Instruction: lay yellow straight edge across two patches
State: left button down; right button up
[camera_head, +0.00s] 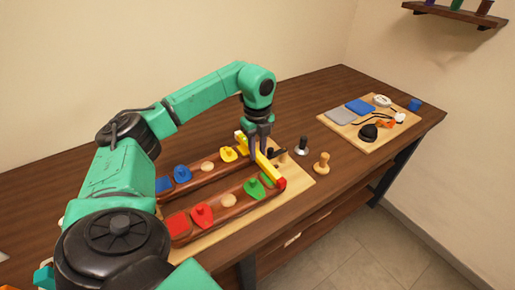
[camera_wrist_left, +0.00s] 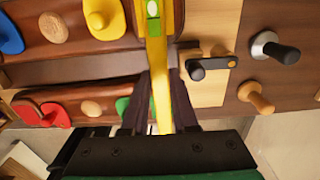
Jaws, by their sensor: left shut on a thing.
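My left gripper (camera_head: 259,147) is shut on the yellow straight edge (camera_head: 267,165), which has a red near end and a pale far end. In the left wrist view the straight edge (camera_wrist_left: 160,80) runs between the two fingers and bears a small green window. It spans across the right ends of two brown rails. The yellow patch (camera_head: 228,154) is on the far rail, and the green patch (camera_head: 254,188) is on the near rail, partly hidden in the wrist view. Whether the straight edge touches rails or patches I cannot tell. My right gripper is out of view.
Blue (camera_head: 181,174) and red (camera_head: 202,215) knobbed patches sit further left on the rails. A dark-handled tool (camera_head: 302,147) and a wooden knob (camera_head: 322,163) stand just right. A board (camera_head: 352,137) with small items lies at the back right; bare tabletop lies between.

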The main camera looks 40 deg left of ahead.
pick_arm(q)
jog(key=shift+f, duration=0.35)
jog(key=c, duration=0.6)
grip_release()
notch_tip(320, 180, up, 15)
jog(key=p, duration=0.2)
jog(key=shift+f+p, duration=0.15)
jog(key=shift+p, duration=0.2)
jog(key=shift+f, duration=0.1)
